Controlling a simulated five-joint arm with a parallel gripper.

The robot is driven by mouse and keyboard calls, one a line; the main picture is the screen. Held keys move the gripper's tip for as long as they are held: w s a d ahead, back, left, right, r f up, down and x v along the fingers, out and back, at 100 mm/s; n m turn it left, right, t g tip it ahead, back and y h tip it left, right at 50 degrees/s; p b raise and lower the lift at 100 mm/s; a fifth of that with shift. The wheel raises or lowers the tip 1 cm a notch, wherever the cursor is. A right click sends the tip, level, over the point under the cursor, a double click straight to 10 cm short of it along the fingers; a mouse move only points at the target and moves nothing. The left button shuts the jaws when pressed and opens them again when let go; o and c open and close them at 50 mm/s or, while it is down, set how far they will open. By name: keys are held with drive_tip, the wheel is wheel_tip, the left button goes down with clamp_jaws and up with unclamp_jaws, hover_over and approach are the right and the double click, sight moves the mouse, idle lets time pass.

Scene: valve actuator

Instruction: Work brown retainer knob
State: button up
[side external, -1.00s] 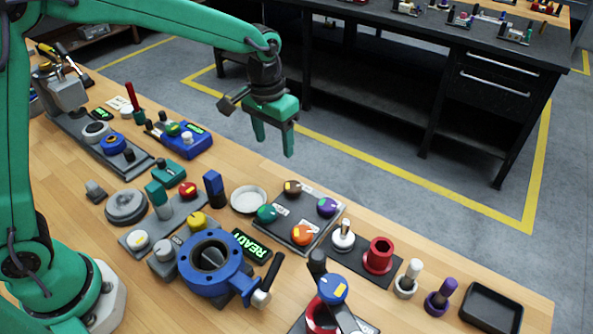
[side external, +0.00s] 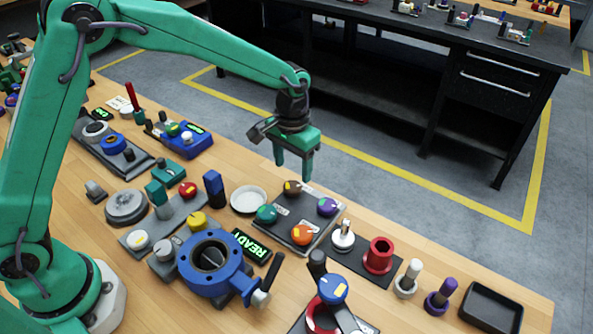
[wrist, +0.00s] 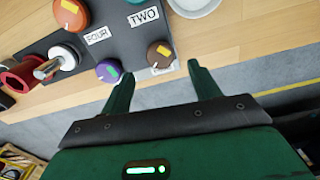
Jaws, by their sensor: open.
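The brown retainer knob (side external: 292,187) is round with a yellow mark on top. It sits at the back left corner of a dark plate (side external: 291,224) that also carries green, purple and orange knobs. In the wrist view the brown knob (wrist: 160,54) lies just ahead of the space between my fingers, with a label partly visible beside it. My gripper (side external: 293,173) is open and empty, with its green fingers pointing down above and close to the brown knob. In the wrist view my gripper (wrist: 157,82) shows its two fingers well apart.
A white dish (side external: 249,199) stands left of the plate. The green knob (side external: 266,214), purple knob (side external: 327,207) and orange knob (side external: 302,235) are close neighbours. The floor lies beyond the bench's back edge.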

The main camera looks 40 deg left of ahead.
sight(293, 185)
drive_tip(key=shift+f, duration=2.65)
drive_tip(key=shift+c, duration=0.2)
drive_tip(key=c, duration=0.9)
